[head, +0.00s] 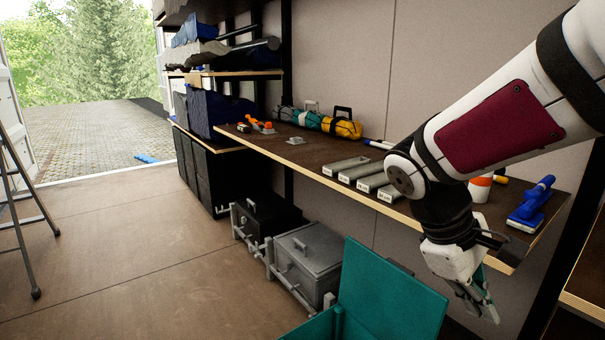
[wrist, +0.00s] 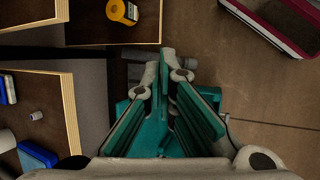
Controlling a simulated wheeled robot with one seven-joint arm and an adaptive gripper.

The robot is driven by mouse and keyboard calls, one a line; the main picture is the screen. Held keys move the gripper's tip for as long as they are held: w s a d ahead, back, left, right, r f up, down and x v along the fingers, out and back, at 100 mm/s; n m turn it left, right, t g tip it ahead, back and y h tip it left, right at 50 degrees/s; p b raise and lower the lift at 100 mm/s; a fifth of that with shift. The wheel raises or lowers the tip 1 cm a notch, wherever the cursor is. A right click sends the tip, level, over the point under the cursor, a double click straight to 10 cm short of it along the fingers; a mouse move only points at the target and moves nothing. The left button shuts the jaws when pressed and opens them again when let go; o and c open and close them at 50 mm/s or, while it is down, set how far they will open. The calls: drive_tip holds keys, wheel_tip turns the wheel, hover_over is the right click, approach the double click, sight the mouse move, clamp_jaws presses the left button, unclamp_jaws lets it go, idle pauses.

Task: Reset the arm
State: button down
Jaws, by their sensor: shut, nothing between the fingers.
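My arm reaches in from the upper right in the head view, white with a dark red panel and black joints. My gripper (head: 485,308) hangs low at the right, pointing down, in front of the workbench edge and right of the open teal crate (head: 392,292). In the wrist view my gripper (wrist: 172,66) has its fingers with teal pads close together at the tips. It is shut and holds nothing.
The workbench (head: 310,153) runs behind my arm, with grey trays (head: 346,166), an orange-white container (head: 480,188) and a blue tool (head: 532,204) on it. Grey (head: 309,262) and black (head: 265,218) cases stand on the floor. A ladder (head: 22,190) stands at left. Floor between is free.

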drive_tip(key=s+a+r+m+t+y, duration=0.1)
drive_tip(key=s+a+m+y, duration=0.2)
drive_tip(key=s, duration=0.7)
drive_tip(key=s+a+m+t+y, duration=0.1)
drive_tip(key=s+a+m+y, duration=0.25)
drive_tip(key=s, duration=0.65)
wheel_tip(320, 180, up, 26)
drive_tip(key=t+p, duration=0.3)
drive_tip(key=p, duration=2.1)
